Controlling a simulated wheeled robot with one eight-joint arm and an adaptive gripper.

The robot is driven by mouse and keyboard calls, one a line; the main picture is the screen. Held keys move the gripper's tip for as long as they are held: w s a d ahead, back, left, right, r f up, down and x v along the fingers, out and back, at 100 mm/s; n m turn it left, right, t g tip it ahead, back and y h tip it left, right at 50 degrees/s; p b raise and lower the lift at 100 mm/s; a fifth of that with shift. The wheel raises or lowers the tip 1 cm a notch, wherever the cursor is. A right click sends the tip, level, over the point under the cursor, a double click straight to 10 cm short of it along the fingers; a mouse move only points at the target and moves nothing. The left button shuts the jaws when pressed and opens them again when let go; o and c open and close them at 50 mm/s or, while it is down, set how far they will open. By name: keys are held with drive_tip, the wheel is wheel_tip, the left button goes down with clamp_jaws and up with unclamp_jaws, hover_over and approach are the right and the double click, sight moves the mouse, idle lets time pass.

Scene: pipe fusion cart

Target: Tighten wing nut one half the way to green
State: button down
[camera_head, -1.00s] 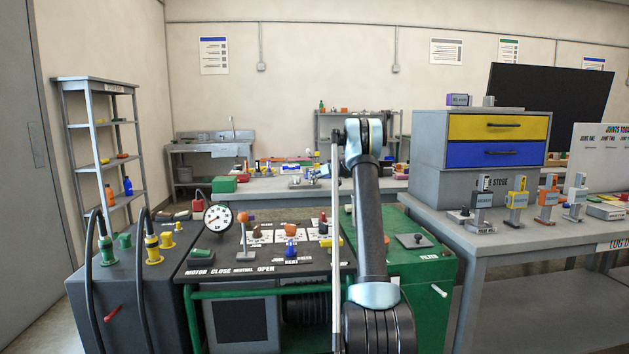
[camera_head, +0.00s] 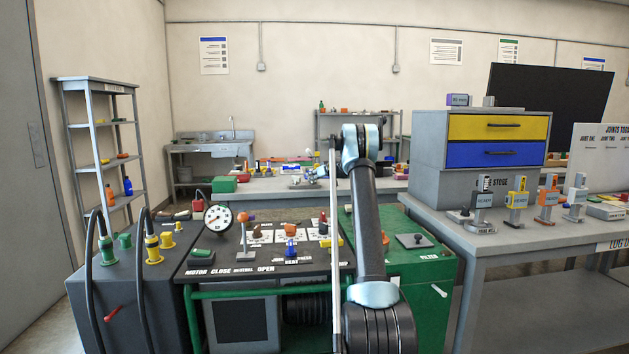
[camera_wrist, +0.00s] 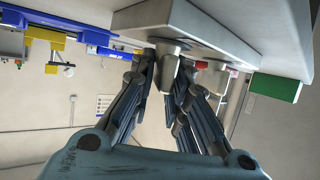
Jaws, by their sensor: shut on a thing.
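My gripper (camera_wrist: 168,82) fills the middle of the wrist view, its two dark, jointed fingers closed in on a small grey fitting (camera_wrist: 167,70) close to a pale bench edge. This fitting appears to be the wing nut; its wings are largely hidden by the fingers, and I cannot make out its angle. No green mark for it can be told apart. In the head view my arm reaches forward over the cart toward the back bench, and my gripper is small and mostly hidden there behind my arm.
The back bench (camera_head: 265,187) carries a green box (camera_head: 222,184) and several small items. In front stands the cart with a dial gauge (camera_head: 218,219) and several levers. A bench with a yellow and blue drawer unit (camera_head: 480,140) stands at the right.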

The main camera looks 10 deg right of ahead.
drive_tip(key=shift+m+t+h, duration=0.3)
drive_tip(key=shift+m+h, duration=0.2)
drive_tip(key=shift+d+m+t+h, duration=0.15)
drive_tip(key=shift+m+t+h, duration=0.35)
drive_tip(key=shift+m+h, duration=0.3)
drive_tip(key=c, duration=1.7)
unclamp_jaws()
